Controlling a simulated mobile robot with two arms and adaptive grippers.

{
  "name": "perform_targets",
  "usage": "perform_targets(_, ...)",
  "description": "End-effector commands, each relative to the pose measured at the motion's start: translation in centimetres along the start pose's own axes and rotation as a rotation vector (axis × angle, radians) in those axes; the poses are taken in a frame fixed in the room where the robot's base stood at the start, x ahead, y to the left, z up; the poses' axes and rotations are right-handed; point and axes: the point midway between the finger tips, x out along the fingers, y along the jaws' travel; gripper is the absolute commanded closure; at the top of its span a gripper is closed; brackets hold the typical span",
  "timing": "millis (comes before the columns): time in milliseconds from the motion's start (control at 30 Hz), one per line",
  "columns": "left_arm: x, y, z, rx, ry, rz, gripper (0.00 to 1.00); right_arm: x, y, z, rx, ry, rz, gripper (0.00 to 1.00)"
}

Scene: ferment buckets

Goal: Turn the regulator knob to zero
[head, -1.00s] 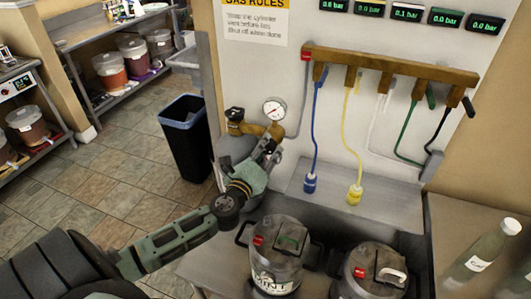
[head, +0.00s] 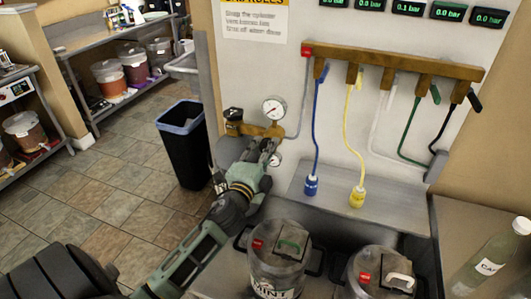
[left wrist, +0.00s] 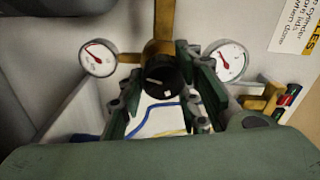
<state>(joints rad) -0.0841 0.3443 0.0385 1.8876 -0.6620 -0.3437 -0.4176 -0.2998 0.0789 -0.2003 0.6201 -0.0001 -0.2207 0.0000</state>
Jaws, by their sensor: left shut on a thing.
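The brass regulator (head: 262,131) is on the wall panel, with one round white gauge (head: 273,108) above it and a second gauge (head: 275,160) below, partly hidden. In the left wrist view the black regulator knob (left wrist: 160,77) has a pale mark on its face, and gauges stand to its left (left wrist: 98,57) and right (left wrist: 226,60). My left gripper (head: 265,150) is at the regulator, and its fingers hide the knob in the head view. In the wrist view its green fingers are on both sides of the knob, shut on it. My right gripper is not in view.
A blue-rimmed black bin (head: 185,145) stands on the floor left of the panel. A lidded bucket (head: 277,255) and another (head: 380,272) stand in front. Blue (head: 316,125) and yellow (head: 349,130) hoses hang from the brown manifold (head: 395,65). A bottle (head: 490,255) is at right.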

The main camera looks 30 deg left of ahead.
Motion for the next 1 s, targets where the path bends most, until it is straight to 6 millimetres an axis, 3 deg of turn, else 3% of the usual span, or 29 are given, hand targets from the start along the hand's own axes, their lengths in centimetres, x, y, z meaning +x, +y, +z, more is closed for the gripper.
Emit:
perform_targets(33,-0.21,1.02,0.08,-0.042,-0.007,0.017,0.95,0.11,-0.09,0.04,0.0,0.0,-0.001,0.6)
perform_targets(400,-0.22,1.1,-0.11,-0.255,-0.015,0.014,0.95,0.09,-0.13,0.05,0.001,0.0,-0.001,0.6)
perform_targets(1000,-0.23,1.17,-0.23,-0.32,-0.016,0.014,0.95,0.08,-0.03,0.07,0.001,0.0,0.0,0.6)
